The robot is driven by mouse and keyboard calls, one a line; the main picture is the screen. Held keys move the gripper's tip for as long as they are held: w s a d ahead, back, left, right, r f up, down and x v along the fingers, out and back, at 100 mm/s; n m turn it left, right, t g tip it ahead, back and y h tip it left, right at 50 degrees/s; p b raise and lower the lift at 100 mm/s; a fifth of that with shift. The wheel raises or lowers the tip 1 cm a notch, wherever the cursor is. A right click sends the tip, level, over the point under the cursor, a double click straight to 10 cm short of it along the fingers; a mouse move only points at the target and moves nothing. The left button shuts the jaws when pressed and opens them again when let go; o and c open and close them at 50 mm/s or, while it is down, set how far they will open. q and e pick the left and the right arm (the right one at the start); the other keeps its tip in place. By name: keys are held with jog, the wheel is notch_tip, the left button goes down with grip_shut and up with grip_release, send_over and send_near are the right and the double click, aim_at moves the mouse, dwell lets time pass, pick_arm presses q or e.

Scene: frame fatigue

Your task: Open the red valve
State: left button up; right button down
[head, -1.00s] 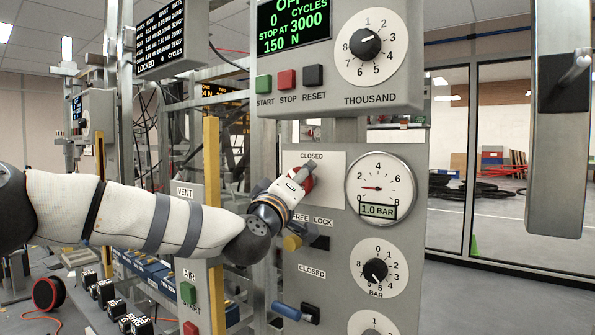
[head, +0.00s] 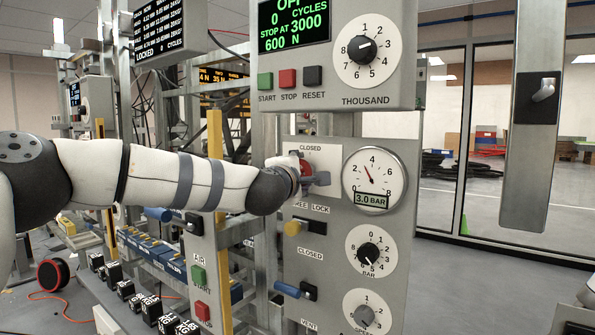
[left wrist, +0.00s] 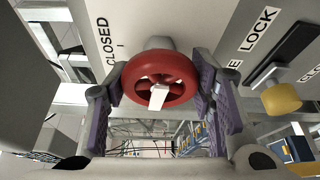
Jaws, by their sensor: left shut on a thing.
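The red valve (head: 306,167) is a small handwheel below a CLOSED label on the grey panel, partly hidden by my left gripper (head: 312,177) in the head view. In the left wrist view the red wheel (left wrist: 161,77) fills the gap between the purple-padded fingers of my left gripper (left wrist: 152,88), which is shut on its rim from both sides. A white pointer mark (left wrist: 158,96) shows at the wheel's middle. The gauge (head: 374,180) beside it reads 3.0 BAR. My right gripper is not in view.
A yellow FREE/LOCK knob (head: 293,228) and a blue lever (head: 288,290) stick out of the panel below. A BAR dial (head: 370,259) sits right of them. The control box (head: 340,60) above reads 600 N. A steel post with a lever (head: 543,92) hangs at right.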

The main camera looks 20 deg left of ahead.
pick_arm(q)
jog(key=shift+n, duration=0.6)
jog(key=o, duration=1.2)
jog(key=shift+g, duration=0.3)
jog(key=shift+s, duration=0.1)
jog(key=s, duration=0.7)
jog(key=s+r, duration=0.1)
jog(key=s, duration=0.3)
jog(key=shift+s+d, duration=0.2)
jog(key=shift+s, duration=0.15)
